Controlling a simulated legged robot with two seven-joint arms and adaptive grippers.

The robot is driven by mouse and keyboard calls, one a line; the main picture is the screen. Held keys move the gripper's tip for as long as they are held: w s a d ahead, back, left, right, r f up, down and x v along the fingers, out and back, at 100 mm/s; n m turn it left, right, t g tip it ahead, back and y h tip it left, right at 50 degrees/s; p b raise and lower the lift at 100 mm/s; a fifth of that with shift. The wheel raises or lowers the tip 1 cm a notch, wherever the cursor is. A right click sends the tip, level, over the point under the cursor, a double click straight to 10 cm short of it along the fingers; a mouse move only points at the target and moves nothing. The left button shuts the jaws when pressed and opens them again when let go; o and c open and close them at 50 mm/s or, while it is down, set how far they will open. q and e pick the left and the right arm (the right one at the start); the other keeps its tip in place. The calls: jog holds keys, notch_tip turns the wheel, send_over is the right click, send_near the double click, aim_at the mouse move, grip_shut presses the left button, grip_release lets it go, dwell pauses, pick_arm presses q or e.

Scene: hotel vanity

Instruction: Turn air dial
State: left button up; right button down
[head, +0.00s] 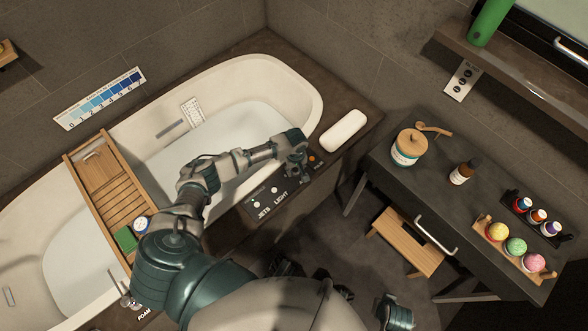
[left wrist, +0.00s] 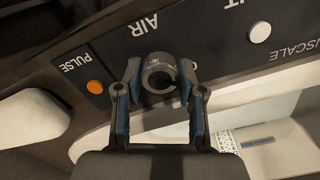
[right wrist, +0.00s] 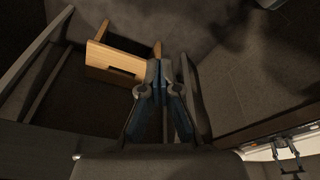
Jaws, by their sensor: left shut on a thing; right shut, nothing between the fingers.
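The air dial (left wrist: 158,74) is a dark round knob beside the word AIR on the black control panel (left wrist: 205,45). My left gripper (left wrist: 160,82) is shut on the dial, one finger on each side. In the head view my left gripper (head: 292,152) reaches over the tub's near rim and hides most of the dial. The dial's turned angle cannot be read. My right gripper (right wrist: 160,72) is shut and empty, low over the floor, away from the panel.
An orange PULSE button (left wrist: 94,87) is close beside the dial. JETS and LIGHT buttons (head: 274,204) lie on the panel's other side. A white pillow (head: 344,130) rests on the tub deck. A wooden stool (right wrist: 115,60) and dark table (head: 400,180) stand nearby.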

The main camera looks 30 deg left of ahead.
pick_arm(q)
jog(key=p, duration=0.2)
jog(key=m+p, duration=0.1)
jog(key=shift+r+p, duration=0.25)
jog(key=shift+p, duration=0.15)
jog(key=m+p, duration=0.3)
jog(key=shift+f+m, duration=0.15)
jog(key=shift+m, duration=0.15)
jog(key=m+p, duration=0.1)
jog(key=m, duration=0.1)
jog(key=shift+m, duration=0.4)
jog(key=m, duration=0.7)
jog(key=shift+w, duration=0.1)
jog(key=m, duration=0.4)
jog(key=shift+m, duration=2.2)
pick_arm(e)
jog(key=s+f, duration=0.4)
jog(key=f, duration=0.6)
jog(key=s+d+f+g, duration=0.1)
jog(key=s+f, duration=0.3)
jog(key=f, duration=0.6)
jog(key=shift+s, duration=0.5)
pick_arm(q)
jog(key=shift+w, duration=0.1)
pick_arm(e)
jog(key=shift+r, duration=0.1)
